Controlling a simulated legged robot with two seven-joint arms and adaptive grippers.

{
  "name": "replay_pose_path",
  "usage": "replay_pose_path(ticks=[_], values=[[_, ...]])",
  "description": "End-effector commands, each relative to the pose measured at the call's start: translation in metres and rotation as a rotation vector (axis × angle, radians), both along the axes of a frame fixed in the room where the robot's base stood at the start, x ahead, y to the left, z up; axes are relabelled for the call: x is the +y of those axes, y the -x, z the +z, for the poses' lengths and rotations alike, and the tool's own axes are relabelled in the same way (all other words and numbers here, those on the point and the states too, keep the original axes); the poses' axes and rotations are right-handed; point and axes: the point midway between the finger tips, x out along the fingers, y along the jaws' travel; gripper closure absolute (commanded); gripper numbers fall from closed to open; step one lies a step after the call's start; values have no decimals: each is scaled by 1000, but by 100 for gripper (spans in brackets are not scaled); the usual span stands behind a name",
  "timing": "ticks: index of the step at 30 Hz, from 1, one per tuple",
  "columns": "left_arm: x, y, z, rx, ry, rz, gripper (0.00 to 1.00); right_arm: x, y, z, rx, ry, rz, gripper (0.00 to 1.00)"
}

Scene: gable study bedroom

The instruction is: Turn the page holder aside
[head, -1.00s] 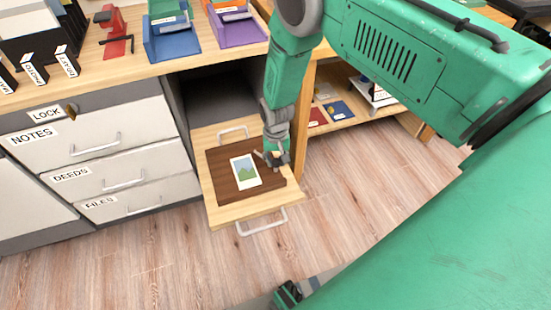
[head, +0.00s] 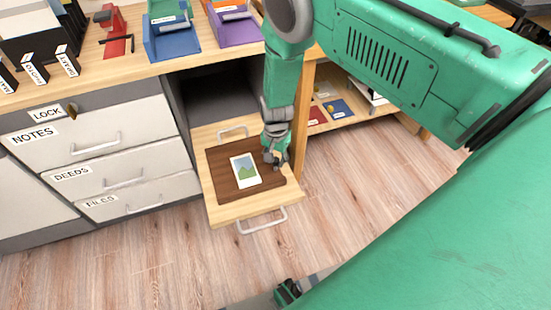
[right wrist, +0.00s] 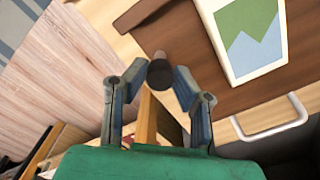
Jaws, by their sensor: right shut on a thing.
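A dark brown board, apparently the page holder (head: 225,182), lies flat on a pulled-out wooden shelf (head: 250,210). A white-edged picture card (head: 245,170) lies on the board; part of it shows in the right wrist view (right wrist: 250,40). My right gripper (head: 272,160) is low at the board's right edge. In the right wrist view its fingers (right wrist: 158,78) are shut on a dark round knob (right wrist: 159,70) beside the board's edge. How the knob joins the board is hard to see.
Metal handles sit at the shelf's front (head: 262,221) and back (head: 232,132). Closed labelled drawers (head: 90,160) stand at the left, and a desktop with blue (head: 172,42) and purple (head: 236,32) trays is above. A wooden post (head: 301,140) is close right of my gripper. Floor in front is clear.

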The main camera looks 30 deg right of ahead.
Motion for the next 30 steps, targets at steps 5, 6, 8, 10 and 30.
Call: replay_pose_path(ticks=[5, 6, 8, 10, 30], values=[[0, 0, 0, 0, 0, 0, 60, 1, 0, 0, 1, -2, -4, 100], [0, 0, 0, 0, 0, 0, 60, 1, 0, 0, 1, -2, -4, 100], [0, 0, 0, 0, 0, 0, 60, 1, 0, 0, 1, -2, -3, 100], [0, 0, 0, 0, 0, 0, 60, 1, 0, -1, 1, -2, -3, 74], [0, 2, 1, -3, 0, 0, 60, 1, -2, 44, -4, 0, -1, 57]])
